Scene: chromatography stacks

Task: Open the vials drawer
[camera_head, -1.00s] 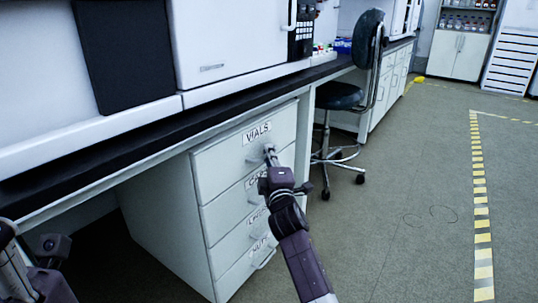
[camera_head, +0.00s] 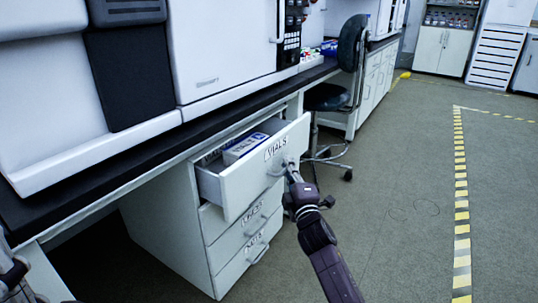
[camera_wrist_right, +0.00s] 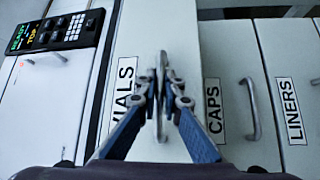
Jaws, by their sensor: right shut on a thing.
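The vials drawer (camera_head: 251,181) is the top drawer of the white cabinet under the bench, and it stands pulled well out. Its front carries the label VIALS, and a box with a blue-and-white label (camera_head: 245,147) shows inside it. My right gripper (camera_head: 291,170) is shut on the drawer's handle (camera_head: 279,167) at the drawer front. In the right wrist view the fingers (camera_wrist_right: 162,88) meet at the handle beside the VIALS label (camera_wrist_right: 122,95), hiding much of the handle. Part of my left arm shows at the lower left of the head view, but its gripper does not show.
Lower drawers (camera_head: 250,219) below stay closed; the wrist view shows the CAPS (camera_wrist_right: 213,109) and LINERS (camera_wrist_right: 291,110) labels. A dark stool (camera_head: 328,97) stands behind the drawer, to the right. A white instrument (camera_head: 225,50) sits on the black bench top. The floor to the right is free.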

